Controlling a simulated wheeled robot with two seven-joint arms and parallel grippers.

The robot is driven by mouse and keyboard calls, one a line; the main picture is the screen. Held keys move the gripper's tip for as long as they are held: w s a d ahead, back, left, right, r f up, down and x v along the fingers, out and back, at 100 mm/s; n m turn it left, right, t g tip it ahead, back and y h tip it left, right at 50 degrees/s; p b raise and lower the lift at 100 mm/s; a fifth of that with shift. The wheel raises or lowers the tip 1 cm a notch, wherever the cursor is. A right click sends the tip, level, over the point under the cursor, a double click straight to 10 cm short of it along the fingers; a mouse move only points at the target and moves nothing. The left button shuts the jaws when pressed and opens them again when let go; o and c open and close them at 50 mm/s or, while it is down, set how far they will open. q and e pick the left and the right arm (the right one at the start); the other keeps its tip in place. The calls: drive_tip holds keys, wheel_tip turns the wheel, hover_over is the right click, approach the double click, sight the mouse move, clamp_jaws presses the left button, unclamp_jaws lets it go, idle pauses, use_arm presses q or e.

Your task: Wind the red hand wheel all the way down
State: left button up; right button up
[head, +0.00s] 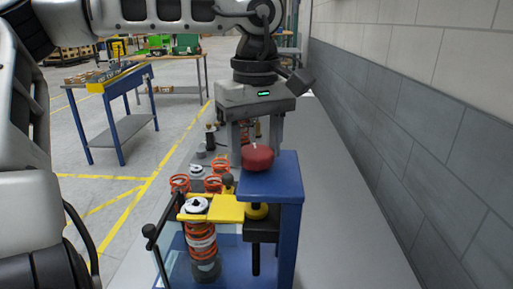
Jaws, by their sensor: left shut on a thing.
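The red hand wheel (257,158) sits on top of the blue post of the fixture (288,188). My left gripper (256,146) points down over the wheel, with one finger on each side of it, and is shut on it. Below the wheel, a dark screw rod (256,261) hangs under a black block (262,229) with a yellow collar (257,211). A yellow plate (213,208) reaches left from there, around the top of an upright strut with an orange spring (201,242). My right gripper is not in view.
More orange springs (180,183) and grey parts stand on the grey bench behind the fixture. A clear guard panel with a black-knobbed bar (149,231) is at its front left. A block wall (420,130) runs along the right. Bare bench (345,220) lies between.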

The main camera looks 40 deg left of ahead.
use_arm(q)
drive_tip(key=m, duration=1.5)
drive_tip(key=shift+m, duration=1)
drive_tip(key=m, duration=0.3)
drive_tip(key=shift+f, duration=0.1)
drive_tip(key=shift+m, duration=0.3)
drive_tip(key=o, duration=0.9)
